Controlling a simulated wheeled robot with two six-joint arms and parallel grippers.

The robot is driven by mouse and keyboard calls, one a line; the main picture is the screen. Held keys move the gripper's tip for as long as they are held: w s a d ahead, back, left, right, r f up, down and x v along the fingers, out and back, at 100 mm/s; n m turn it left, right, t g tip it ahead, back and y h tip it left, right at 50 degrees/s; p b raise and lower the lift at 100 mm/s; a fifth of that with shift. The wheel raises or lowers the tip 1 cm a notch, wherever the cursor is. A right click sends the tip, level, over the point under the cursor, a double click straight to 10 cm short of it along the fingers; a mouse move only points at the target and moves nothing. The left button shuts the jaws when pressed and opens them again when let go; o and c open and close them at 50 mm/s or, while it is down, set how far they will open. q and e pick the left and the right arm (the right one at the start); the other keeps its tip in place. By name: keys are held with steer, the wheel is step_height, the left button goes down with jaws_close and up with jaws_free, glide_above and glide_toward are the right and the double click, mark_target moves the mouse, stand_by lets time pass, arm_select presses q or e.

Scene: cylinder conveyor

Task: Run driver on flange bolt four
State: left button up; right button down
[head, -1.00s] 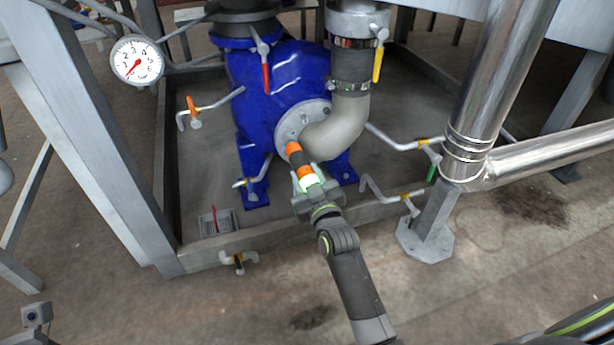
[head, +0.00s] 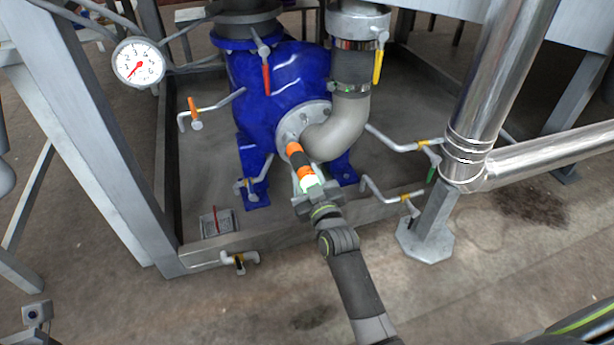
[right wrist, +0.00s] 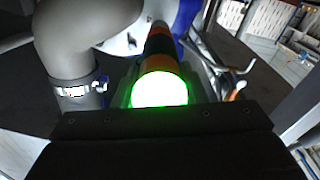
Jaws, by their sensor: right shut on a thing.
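My right gripper (head: 314,194) is shut on an orange-and-black driver (head: 299,161) with a glowing green-white rear end. The driver points up at the lower left of the round grey flange (head: 290,124) on the blue pump (head: 290,75). Its tip is at the flange face; whether it sits on a bolt is too small to tell. In the right wrist view the driver (right wrist: 160,62) runs away from me toward the flange, its lit end (right wrist: 160,90) nearest. Bolt numbers cannot be read. My left gripper does not show.
A grey elbow pipe (head: 340,135) leaves the flange just right of the driver. Small valve pipes (head: 393,139) stand on both sides. A large shiny pipe (head: 500,80) stands at right, a steel frame leg (head: 85,135) and a gauge (head: 138,62) at left.

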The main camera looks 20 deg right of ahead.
steer(key=shift+w+r+p, duration=0.15)
steer(key=shift+w+p, duration=0.25)
steer(key=shift+w, duration=0.3)
stand_by(0.6)
stand_by(0.5)
steer(key=shift+w+p, duration=0.1)
steer(key=shift+p, duration=0.45)
steer(key=shift+w, duration=0.2)
stand_by(0.9)
steer(key=shift+r, duration=0.1)
stand_by(0.6)
